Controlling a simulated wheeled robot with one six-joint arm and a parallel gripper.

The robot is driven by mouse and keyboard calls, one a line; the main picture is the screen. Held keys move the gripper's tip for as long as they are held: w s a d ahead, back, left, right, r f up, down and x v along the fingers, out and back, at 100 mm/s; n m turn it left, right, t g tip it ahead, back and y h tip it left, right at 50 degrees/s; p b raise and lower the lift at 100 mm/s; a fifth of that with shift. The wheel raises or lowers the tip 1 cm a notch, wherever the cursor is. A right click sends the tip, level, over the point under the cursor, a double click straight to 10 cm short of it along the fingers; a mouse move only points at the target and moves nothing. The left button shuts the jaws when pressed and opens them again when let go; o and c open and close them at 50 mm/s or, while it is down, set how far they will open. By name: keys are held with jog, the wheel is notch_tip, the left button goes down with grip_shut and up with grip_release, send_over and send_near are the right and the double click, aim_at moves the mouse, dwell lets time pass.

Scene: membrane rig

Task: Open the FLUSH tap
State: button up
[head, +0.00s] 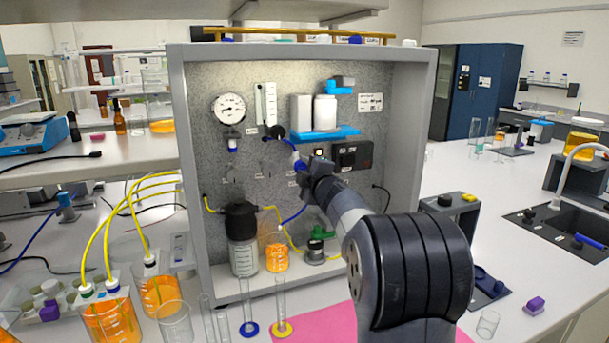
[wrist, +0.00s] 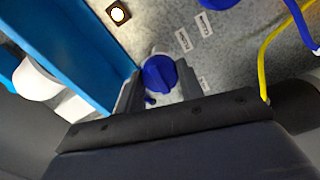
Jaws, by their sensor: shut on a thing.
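A blue tap knob (wrist: 158,75) on the speckled grey panel sits between the two fingers of my gripper (wrist: 160,88) in the wrist view. My gripper is shut on this knob. Small white labels (wrist: 183,39) are beside it on the panel; their print is too small and tilted to read surely, so I cannot confirm the tap's name. In the head view my gripper (head: 316,172) reaches the middle of the panel (head: 250,88), below the blue shelf. There the gripper and wrist hide the held knob.
A blue shelf (head: 325,134) with white bottles juts out just above my gripper; its edge (wrist: 85,60) is close in the wrist view. A black switch box (head: 352,155) is to the right. Blue and yellow tubing (wrist: 268,50) runs nearby. Glass cylinders (head: 248,322) stand in front below.

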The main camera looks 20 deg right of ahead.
jog(key=shift+f+n, duration=0.1)
jog(key=shift+n, duration=0.4)
jog(key=o, duration=1)
jog(key=s+b, duration=0.2)
jog(key=s, duration=0.8)
jog(key=shift+s, duration=0.4)
jog(key=w+p, duration=0.1)
jog(key=w, duration=1)
jog(key=shift+p, duration=0.3)
